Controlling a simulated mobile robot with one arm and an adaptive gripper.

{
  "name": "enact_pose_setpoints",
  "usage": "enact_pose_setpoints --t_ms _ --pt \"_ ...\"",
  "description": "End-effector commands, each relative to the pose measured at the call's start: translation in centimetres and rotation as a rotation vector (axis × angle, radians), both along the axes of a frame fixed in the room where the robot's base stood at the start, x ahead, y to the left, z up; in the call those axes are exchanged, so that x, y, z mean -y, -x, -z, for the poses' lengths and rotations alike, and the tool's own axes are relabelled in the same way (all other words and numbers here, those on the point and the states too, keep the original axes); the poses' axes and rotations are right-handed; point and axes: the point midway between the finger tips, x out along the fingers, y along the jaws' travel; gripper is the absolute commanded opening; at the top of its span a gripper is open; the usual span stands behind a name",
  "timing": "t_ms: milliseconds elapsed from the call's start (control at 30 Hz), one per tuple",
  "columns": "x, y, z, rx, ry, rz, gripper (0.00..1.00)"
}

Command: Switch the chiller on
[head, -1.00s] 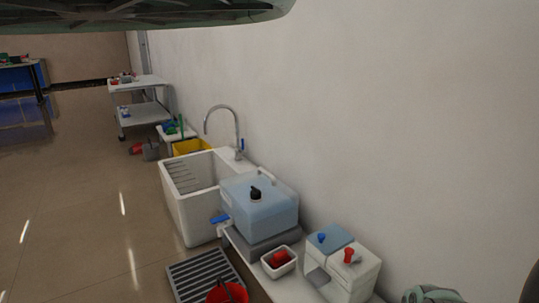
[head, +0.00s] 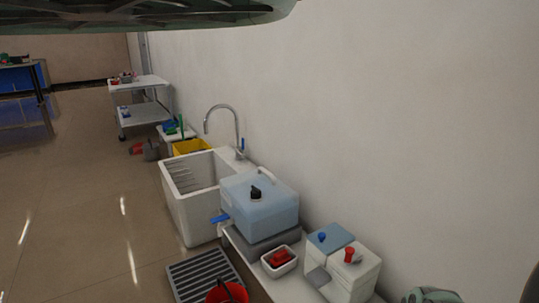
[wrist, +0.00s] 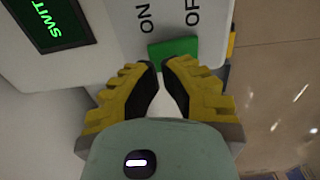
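The wrist view shows a white panel (wrist: 100,38), which I take to be the chiller's, with the black label ON and a partly cut-off label beginning OF. A green switch piece (wrist: 174,49) sits beside these labels. A dark screen (wrist: 46,22) shows green letters, of which "SWIT" is readable. My gripper (wrist: 161,66) has yellow fingers with black pads; its tips are almost together with nothing visible between them. The tips are right at the green piece's near edge; I cannot tell whether they touch it. I cannot make out this panel or the gripper in the head view.
In the head view, a white sink (head: 190,210), a blue water container (head: 258,208) and a white box with red and blue knobs (head: 352,277) stand along the wall. A small white tray (head: 281,262) is beside them. Open floor (head: 90,220) lies to the left.

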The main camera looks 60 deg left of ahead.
Motion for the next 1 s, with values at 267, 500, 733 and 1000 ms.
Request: enact_pose_setpoints --t_ms 267,500,733,1000 --pt "0.0 0.0 0.5 0.000 0.000 0.000 0.00" --pt "0.0 0.0 0.8 0.000 0.000 0.000 0.00" --pt "0.0 0.0 1.1 0.000 0.000 0.001 0.00" --pt "0.0 0.0 1.5 0.000 0.000 0.000 0.00"
